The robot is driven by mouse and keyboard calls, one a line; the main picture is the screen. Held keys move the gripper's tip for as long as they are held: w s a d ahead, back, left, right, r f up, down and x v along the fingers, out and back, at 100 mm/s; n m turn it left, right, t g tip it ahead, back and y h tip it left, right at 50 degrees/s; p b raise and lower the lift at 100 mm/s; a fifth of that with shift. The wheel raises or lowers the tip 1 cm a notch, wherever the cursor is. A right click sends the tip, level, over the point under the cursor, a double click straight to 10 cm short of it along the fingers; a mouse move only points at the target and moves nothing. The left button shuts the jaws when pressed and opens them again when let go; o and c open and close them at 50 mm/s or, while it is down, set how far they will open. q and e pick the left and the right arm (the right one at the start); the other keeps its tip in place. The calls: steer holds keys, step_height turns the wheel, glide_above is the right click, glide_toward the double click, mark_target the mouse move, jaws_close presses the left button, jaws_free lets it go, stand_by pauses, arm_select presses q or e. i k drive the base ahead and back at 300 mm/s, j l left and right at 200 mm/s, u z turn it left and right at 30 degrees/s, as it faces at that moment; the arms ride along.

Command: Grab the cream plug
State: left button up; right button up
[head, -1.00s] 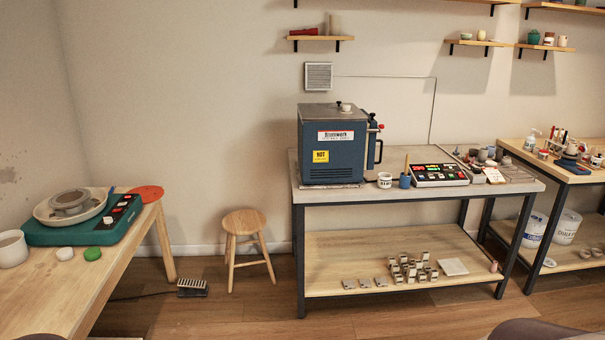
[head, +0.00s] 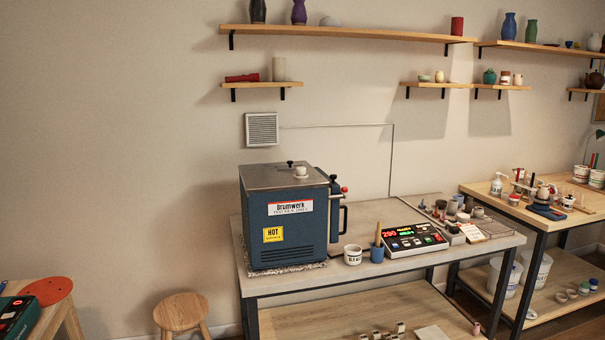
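A small cream plug (head: 301,171) stands on the flat grey lid of the blue kiln (head: 290,240), near the lid's front right part. A small black knob (head: 290,163) sits just behind it. The kiln carries a yellow "HOT" label and stands on the left part of a grey-topped bench (head: 360,285). Neither of my grippers shows in the head view.
A white cup (head: 353,255), a blue cup (head: 377,254) with a tool in it and a lit control box (head: 413,238) stand right of the kiln. A wooden stool (head: 182,312) is at lower left. Shelves (head: 350,34) hang above.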

mark_target(301, 171)
steer(key=i+l+u, duration=0.1)
steer(key=i, duration=0.4)
steer(key=i+l+u, duration=0.1)
steer(key=i+l, duration=0.25)
steer(key=i, duration=0.15)
